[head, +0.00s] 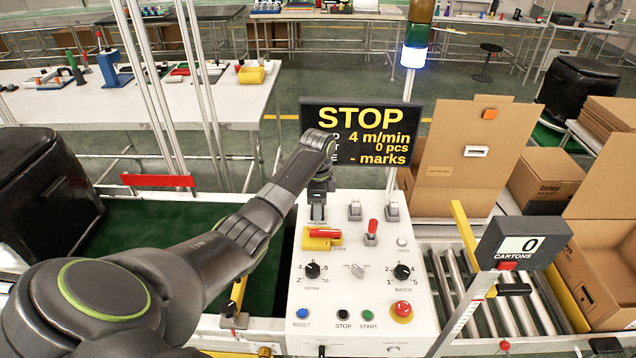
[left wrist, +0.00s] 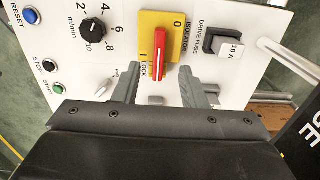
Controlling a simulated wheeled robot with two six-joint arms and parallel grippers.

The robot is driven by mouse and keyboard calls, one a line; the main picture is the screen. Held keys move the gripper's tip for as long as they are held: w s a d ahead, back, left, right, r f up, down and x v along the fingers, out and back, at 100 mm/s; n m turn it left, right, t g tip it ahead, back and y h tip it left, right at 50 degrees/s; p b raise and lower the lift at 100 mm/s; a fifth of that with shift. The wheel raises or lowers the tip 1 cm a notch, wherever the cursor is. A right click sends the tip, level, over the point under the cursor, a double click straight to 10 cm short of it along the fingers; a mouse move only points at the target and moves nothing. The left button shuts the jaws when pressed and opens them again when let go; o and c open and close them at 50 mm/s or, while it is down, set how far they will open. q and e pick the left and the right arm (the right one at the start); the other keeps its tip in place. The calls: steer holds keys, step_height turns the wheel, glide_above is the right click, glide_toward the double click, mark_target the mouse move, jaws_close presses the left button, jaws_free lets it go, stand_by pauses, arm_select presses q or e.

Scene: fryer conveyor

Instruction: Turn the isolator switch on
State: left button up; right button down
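The isolator switch (head: 322,238) is a yellow plate with a red handle on the grey-white control panel. In the left wrist view the isolator's red handle (left wrist: 160,55) points along the picture's vertical, between the "0" and "I" marks. My left gripper (head: 318,214) is over the upper left of the panel. In the left wrist view its two fingers (left wrist: 157,80) are apart, one on each side of the handle's lower end, with nothing gripped. I cannot tell how far the fingertips are above the handle. My right gripper is not in view.
The panel also carries a drive fuse (left wrist: 228,46), a black speed knob (head: 312,270), a red-tipped lever (head: 372,228), a red stop button (head: 402,309) and a green start button (head: 368,314). A STOP display (head: 360,120) stands behind. Rollers and cartons are at right.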

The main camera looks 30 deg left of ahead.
arm_select(q)
step_height(320, 180, up, 9)
steer(key=shift+f, duration=0.1)
stand_by(0.6)
